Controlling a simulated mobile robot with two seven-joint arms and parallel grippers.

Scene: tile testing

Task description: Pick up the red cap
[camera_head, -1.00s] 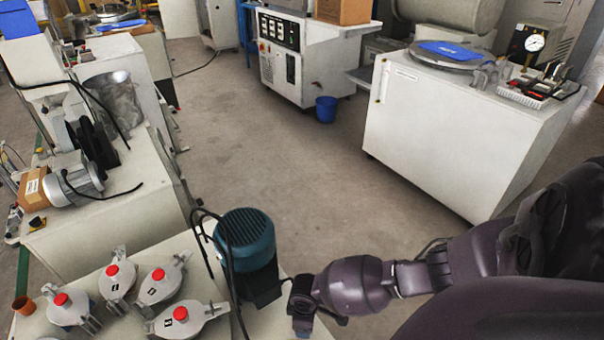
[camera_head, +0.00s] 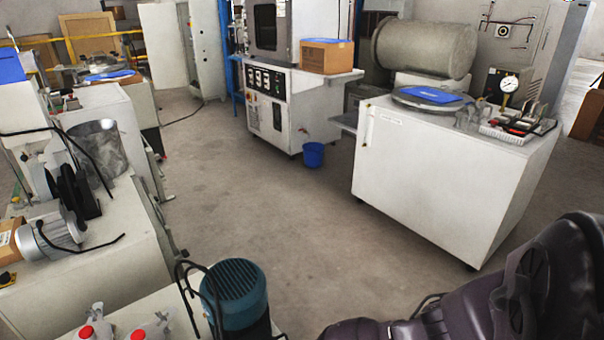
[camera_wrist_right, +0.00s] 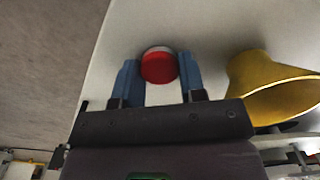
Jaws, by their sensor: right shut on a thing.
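In the right wrist view, the red cap (camera_wrist_right: 158,68), a short red round piece with a whitish edge, sits between the blue fingertips of my right gripper (camera_wrist_right: 157,66). The gripper is shut on it. A pale surface lies behind the cap; I cannot tell whether the cap touches it. In the head view, only part of my right arm shows at the lower right, and its gripper is out of frame. My left gripper is in neither view.
A yellow funnel-like object (camera_wrist_right: 262,85) stands right of the gripper in the wrist view. A white cabinet (camera_head: 430,175) stands right; open floor lies between.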

